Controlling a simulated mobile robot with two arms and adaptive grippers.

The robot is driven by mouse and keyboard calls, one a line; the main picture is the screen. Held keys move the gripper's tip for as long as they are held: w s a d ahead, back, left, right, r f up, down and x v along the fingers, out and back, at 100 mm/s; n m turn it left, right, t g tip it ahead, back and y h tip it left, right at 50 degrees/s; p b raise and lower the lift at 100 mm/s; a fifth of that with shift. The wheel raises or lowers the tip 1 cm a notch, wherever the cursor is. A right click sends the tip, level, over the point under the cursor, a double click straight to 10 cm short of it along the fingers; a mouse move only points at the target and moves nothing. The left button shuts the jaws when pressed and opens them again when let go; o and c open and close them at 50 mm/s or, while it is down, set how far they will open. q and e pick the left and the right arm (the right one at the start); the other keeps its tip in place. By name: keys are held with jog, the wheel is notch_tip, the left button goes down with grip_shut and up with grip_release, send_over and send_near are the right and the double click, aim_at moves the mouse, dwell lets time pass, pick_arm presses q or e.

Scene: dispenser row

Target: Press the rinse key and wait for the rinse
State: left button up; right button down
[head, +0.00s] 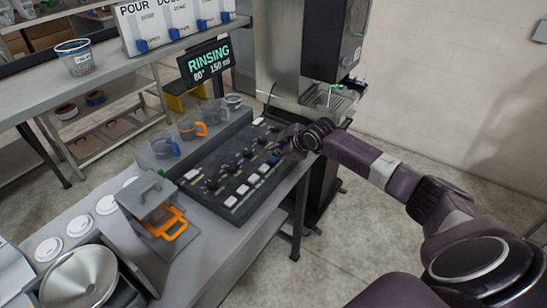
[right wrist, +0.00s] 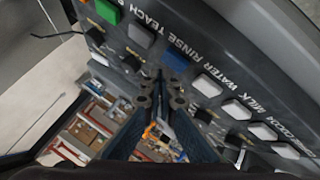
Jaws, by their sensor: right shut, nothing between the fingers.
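The dark control panel (head: 215,178) lies on the bench with rows of keys and knobs. In the right wrist view, the blue key (right wrist: 175,61) lines up with the label RINSE. My right gripper (head: 284,150) is over the panel's far right part. In the right wrist view, its shut, empty fingertips (right wrist: 163,84) are right at the blue key; I cannot tell whether they touch it. My left gripper is not in view.
A grey key (right wrist: 140,35), a green key (right wrist: 108,12) and a white key (right wrist: 207,85) flank the blue one. The black dispenser (head: 337,40) stands behind the panel. Cups with orange and blue handles stand on the ledge. An orange-handled container (head: 168,225) is at the near left.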

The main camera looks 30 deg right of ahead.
aim_at(275, 159)
jog(key=shift+r, duration=0.1)
notch_tip(275, 159, up, 5)
jog(key=p, duration=0.4)
jog(key=shift+p, duration=0.3)
